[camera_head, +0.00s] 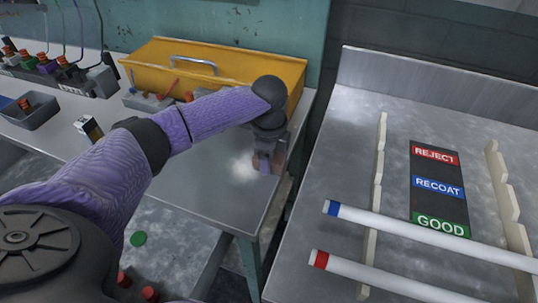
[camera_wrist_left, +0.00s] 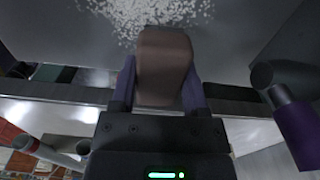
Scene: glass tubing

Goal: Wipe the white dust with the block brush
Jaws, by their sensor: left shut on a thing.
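White dust (camera_head: 242,170) lies in a soft patch on the grey metal table (camera_head: 205,190), near its right end. It shows as white grains at the top of the left wrist view (camera_wrist_left: 150,12). My left gripper (camera_head: 265,160) is over the right edge of that patch. It is shut on the block brush (camera_wrist_left: 165,65), a brownish block between its two fingers. In the head view the brush (camera_head: 277,163) is mostly hidden by the gripper. I cannot tell whether the brush touches the table. My right gripper is in neither view.
A yellow toolbox (camera_head: 215,62) stands behind my left arm. A grey bin (camera_head: 32,112) and a small box (camera_head: 89,128) are at left. Across a gap at right, a bench (camera_head: 345,125) holds a label board (camera_head: 440,195) and white tubes (camera_head: 400,225) on notched rails.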

